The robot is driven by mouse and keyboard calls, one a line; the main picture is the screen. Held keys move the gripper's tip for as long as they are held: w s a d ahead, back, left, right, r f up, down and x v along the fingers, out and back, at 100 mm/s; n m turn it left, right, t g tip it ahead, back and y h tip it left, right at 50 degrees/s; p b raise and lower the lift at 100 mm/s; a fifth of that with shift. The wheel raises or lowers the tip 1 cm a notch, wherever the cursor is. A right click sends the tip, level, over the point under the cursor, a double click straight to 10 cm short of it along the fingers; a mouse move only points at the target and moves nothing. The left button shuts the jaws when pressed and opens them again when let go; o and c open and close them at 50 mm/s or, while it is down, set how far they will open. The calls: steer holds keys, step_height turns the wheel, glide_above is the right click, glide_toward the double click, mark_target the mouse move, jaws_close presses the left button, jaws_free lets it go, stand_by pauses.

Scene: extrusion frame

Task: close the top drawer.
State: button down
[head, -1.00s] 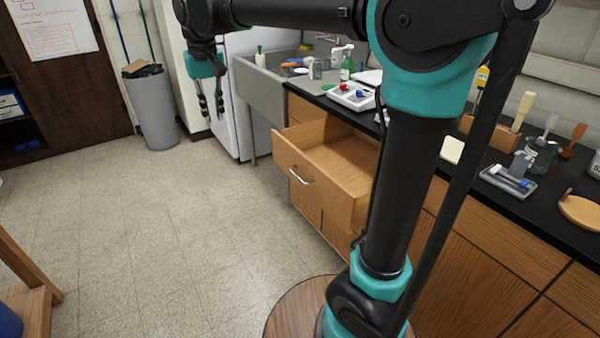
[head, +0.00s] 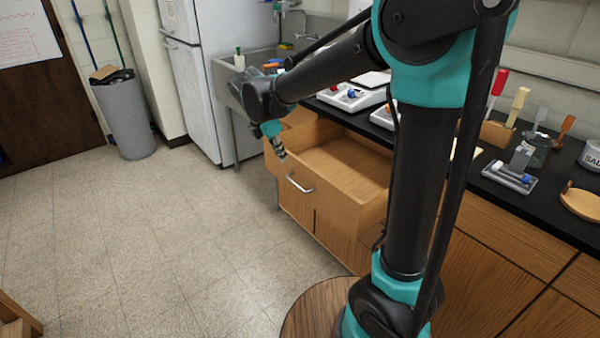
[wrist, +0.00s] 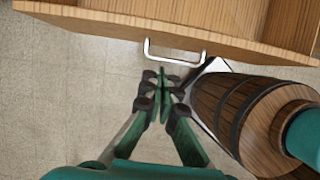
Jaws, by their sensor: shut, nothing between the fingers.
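The top drawer (head: 340,196) is wooden and stands pulled out from the cabinet, and its inside looks empty. Its silver handle (head: 299,185) is on the front panel. In the wrist view the drawer front (wrist: 100,22) crosses the top, with the handle (wrist: 174,52) below its edge. My gripper (head: 281,152) is near the upper left part of the drawer front in the head view. In the wrist view my gripper (wrist: 160,80) is shut and empty, its tips pointing toward the handle with a small gap in the picture. Whether it touches the front cannot be told.
A black countertop (head: 470,160) with a white tray (head: 352,97), a tool block (head: 497,133) and several utensils runs above the cabinets. A grey bin (head: 124,118) and a white fridge (head: 190,80) stand at the back left. The tiled floor (head: 170,230) before the drawer is clear.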

mark_target(293, 174)
steer(key=shift+n, duration=0.3)
steer(key=x, duration=1)
steer(key=shift+w+d+f, duration=0.1)
steer(key=shift+d+f, duration=0.1)
steer(key=shift+d, duration=0.15)
steer(key=w+d, duration=0.7)
steer(key=d, duration=0.3)
steer(key=w+d, duration=0.8)
steer(key=d, duration=0.3)
